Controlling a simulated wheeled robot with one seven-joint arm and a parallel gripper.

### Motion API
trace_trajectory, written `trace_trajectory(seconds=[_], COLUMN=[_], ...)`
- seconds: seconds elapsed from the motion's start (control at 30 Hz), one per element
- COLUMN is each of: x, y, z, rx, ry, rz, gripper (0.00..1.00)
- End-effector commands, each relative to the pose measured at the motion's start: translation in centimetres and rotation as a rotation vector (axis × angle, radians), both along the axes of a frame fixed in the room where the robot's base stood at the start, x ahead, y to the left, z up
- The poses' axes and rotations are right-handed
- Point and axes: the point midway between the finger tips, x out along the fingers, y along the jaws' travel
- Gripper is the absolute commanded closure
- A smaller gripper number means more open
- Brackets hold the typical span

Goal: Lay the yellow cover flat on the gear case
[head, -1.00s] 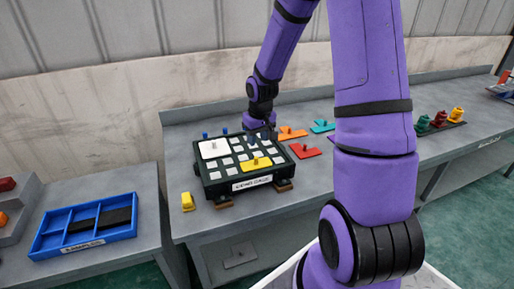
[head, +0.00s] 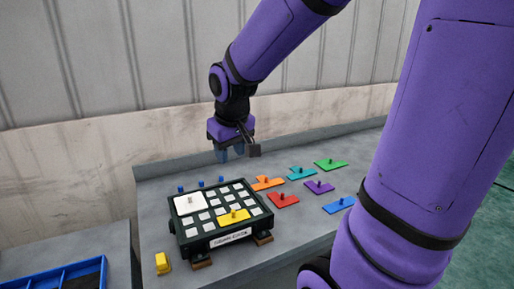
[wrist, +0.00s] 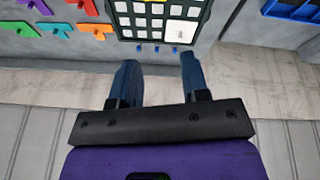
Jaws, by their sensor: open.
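The yellow cover (head: 234,216), a small plate with a knob on top, lies on the front part of the dark green gear case (head: 192,246). It looks flat there, among rows of white squares. A larger white plate (head: 189,202) with a knob covers the case's back left corner. My gripper (head: 230,155) is open and empty, raised above and behind the case, apart from the cover. The wrist view shows its two blue fingers (wrist: 157,65) spread with nothing between them, and part of the case (wrist: 125,28); the yellow cover is not visible there.
Orange (head: 267,184), teal (head: 301,173), green (head: 330,164), red (head: 284,201), purple (head: 319,187) and blue (head: 339,206) plates lie right of the case. A yellow block (head: 162,264) stands at its left. A blue tray (head: 65,279) is at the lower left. The wall is close behind.

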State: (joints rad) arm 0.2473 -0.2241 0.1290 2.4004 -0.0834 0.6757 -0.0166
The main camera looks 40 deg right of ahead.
Motion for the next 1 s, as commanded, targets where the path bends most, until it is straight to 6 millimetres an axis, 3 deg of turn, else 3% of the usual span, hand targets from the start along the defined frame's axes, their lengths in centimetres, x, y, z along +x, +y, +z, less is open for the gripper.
trace_trajectory(seconds=[0.2, 0.5, 0.7, 1.0], x=[-5.6, -12.7, -14.7, -14.9], y=[2.5, 4.6, 5.0, 5.1], z=[4.2, 7.0, 7.3, 7.3], rx=[0.015, 0.073, 0.097, 0.1], ry=[-0.077, -0.161, -0.18, -0.181], rz=[0.02, 0.052, 0.065, 0.066], gripper=[0.58, 0.58, 0.58, 0.58])
